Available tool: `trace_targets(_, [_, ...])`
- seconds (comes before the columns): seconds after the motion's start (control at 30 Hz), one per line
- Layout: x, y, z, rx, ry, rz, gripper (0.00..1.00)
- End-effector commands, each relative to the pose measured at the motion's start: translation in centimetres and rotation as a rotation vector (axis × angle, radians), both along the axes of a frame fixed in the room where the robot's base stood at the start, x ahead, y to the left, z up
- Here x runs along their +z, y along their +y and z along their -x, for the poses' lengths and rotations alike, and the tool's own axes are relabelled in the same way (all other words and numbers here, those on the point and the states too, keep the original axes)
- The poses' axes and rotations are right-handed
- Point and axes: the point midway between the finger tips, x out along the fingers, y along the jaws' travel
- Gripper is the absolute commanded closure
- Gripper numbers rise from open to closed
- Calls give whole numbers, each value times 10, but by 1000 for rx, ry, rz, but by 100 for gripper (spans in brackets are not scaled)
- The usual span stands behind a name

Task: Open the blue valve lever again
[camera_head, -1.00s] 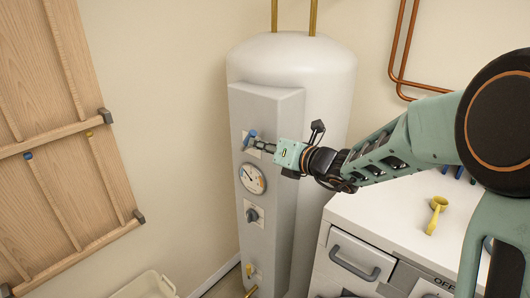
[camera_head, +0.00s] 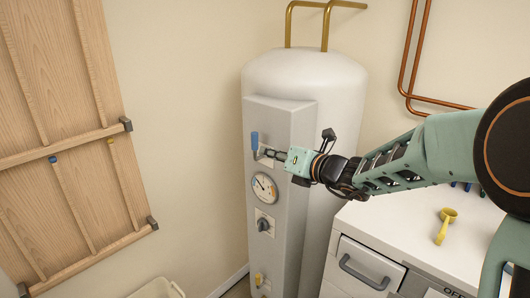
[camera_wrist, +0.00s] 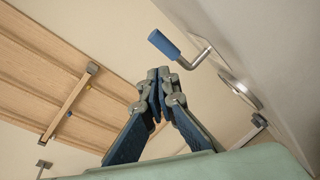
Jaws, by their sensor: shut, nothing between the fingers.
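The blue valve lever (camera_head: 255,142) is on the upper front of the grey panel (camera_head: 285,215) of the white tank (camera_head: 300,75). In the head view its blue grip points up. In the wrist view the blue grip (camera_wrist: 163,43) sits on a bent metal rod that leads to the panel. My gripper (camera_head: 268,153) is shut and empty, just right of and slightly below the lever's grip. In the wrist view my gripper's fingertips (camera_wrist: 158,72) are together below the grip, with a small visible gap; contact is not visible.
Below the lever are a round gauge (camera_head: 264,188), a dark knob (camera_head: 264,225) and a yellow lever (camera_head: 258,279). A white cabinet (camera_head: 360,230) with a yellow scoop (camera_head: 446,226) stands right. The wall space between door and tank is clear.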

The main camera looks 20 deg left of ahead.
Motion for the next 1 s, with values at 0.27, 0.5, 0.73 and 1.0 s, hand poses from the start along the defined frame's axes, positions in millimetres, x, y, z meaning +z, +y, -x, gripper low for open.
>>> trace_targets(0.27, [41, -16, 9, -2, -7, -1, 100])
trace_targets(0.5, [78, -28, 20, 0, -4, 0, 100])
trace_targets(0.73, [91, -32, 25, 0, 0, 0, 100])
trace_targets(1.0, [91, -32, 25, 0, 1, 0, 100])
